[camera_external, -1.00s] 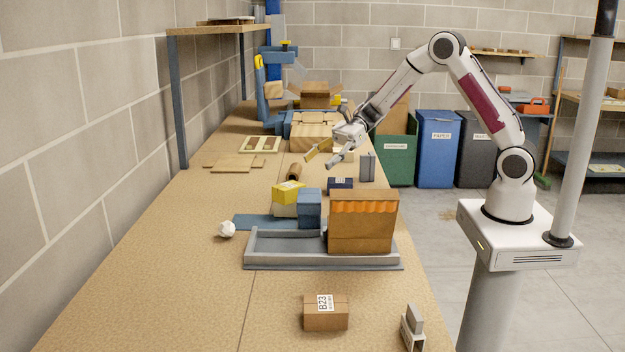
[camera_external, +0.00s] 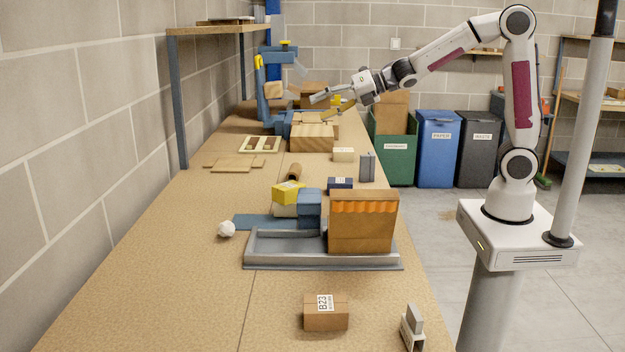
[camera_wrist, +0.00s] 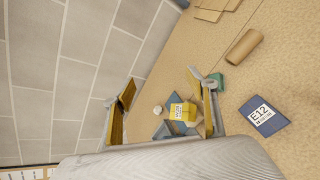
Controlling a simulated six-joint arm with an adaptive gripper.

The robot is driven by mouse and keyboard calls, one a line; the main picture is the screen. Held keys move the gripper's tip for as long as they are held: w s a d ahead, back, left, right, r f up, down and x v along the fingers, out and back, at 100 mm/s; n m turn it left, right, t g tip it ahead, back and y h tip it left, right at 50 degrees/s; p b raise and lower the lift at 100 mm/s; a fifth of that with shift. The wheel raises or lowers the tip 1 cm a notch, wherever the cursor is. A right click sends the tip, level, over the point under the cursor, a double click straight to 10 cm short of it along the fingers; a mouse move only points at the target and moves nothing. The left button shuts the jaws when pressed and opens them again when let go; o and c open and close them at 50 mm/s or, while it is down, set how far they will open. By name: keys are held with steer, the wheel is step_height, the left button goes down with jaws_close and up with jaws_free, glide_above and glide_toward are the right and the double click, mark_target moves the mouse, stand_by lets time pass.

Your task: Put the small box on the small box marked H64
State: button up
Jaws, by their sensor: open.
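I cannot read an H64 label in any view. A cardboard box marked B23 (camera_external: 326,313) sits at the front of the bench. A yellow box (camera_external: 288,192) with a label rests on a pale block behind the grey tray; it also shows in the wrist view (camera_wrist: 183,112). A dark blue box (camera_external: 341,184) lies farther back, and its E12 label shows in the wrist view (camera_wrist: 263,115). A small cream box (camera_external: 343,154) sits farther back still. My gripper (camera_external: 319,107) is open and empty, above the far part of the bench; its fingers show in the wrist view (camera_wrist: 166,100).
A grey tray (camera_external: 290,247) holds a tall brown box (camera_external: 362,225). A blue box (camera_external: 309,208) stands beside it. A cardboard roll (camera_external: 295,172), a white crumpled ball (camera_external: 227,229) and wooden boards (camera_external: 232,163) lie on the bench. The left front is clear.

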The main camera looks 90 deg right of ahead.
steer(key=s+a+r+m+g+h, duration=0.1)
steer(key=s+a+m+g+h, duration=0.15)
steer(key=s+m, duration=1.1)
steer(key=s+a+f+m+g+y, duration=0.1)
steer(key=s+a+f+m, duration=0.1)
steer(key=s, duration=0.5)
steer(key=s+a+f+m+g+y, duration=0.1)
steer(key=s+a+f+m+g, duration=0.1)
steer(key=s+a+m, duration=0.3)
steer(key=s+a+f+m+g+y, duration=0.1)
steer(key=s+a+f+m+g, duration=0.1)
steer(key=s, duration=0.8)
steer(key=a+f+m, duration=0.1)
steer(key=a+m, duration=0.1)
steer(key=m, duration=0.1)
steer(key=shift+f, duration=0.35)
